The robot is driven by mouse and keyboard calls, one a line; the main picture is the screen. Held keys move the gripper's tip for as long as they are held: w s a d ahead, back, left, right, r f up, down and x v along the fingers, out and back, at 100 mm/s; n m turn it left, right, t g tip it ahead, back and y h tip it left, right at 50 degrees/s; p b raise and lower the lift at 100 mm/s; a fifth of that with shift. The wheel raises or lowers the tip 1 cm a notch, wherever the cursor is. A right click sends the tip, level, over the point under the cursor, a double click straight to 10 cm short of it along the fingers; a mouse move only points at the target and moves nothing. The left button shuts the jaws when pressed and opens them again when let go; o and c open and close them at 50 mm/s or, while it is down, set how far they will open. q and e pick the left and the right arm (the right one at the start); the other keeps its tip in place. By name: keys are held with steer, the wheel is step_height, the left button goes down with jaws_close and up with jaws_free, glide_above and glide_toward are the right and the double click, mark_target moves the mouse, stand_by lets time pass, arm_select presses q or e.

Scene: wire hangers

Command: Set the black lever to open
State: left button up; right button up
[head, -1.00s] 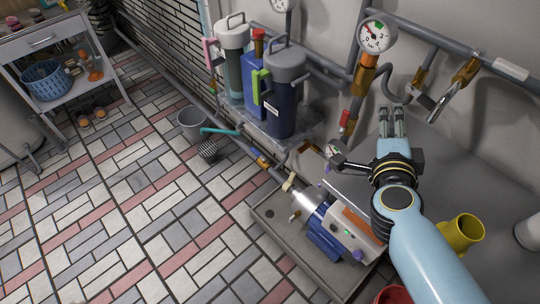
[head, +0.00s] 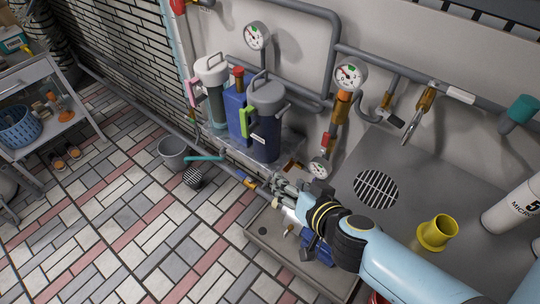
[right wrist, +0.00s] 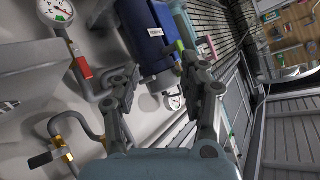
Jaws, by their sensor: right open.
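A brass valve (head: 427,97) on the wall pipe, right of centre in the head view, has a greyish lever (head: 411,126) slanting down to the left. My right gripper (head: 278,186) is low in front of the canisters, well to the left of that valve and apart from it. In the right wrist view the right gripper (right wrist: 160,68) is open and empty, its fingers spread in front of a dark blue canister (right wrist: 152,42). A brass fitting (right wrist: 50,150) shows at lower left there. My left gripper is out of view.
A dark blue canister (head: 266,120), a blue container (head: 236,112) and a grey-green canister (head: 212,92) stand by the wall. Gauges (head: 348,77) sit on the pipes.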

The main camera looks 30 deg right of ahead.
steer(key=shift+s+a+f+n+y, duration=0.2)
steer(key=shift+a+f+n+y, duration=0.1)
steer(key=shift+a+f+n, duration=0.25)
steer(key=m+g+h+b, duration=0.6)
steer(key=m+h+b, duration=1.1)
steer(key=m, duration=1.2)
glide_toward(392, 121)
steer(key=shift+y, duration=0.4)
steer(key=x, duration=0.8)
steer(key=shift+d+r, duration=0.2)
steer(key=shift+r, duration=0.2)
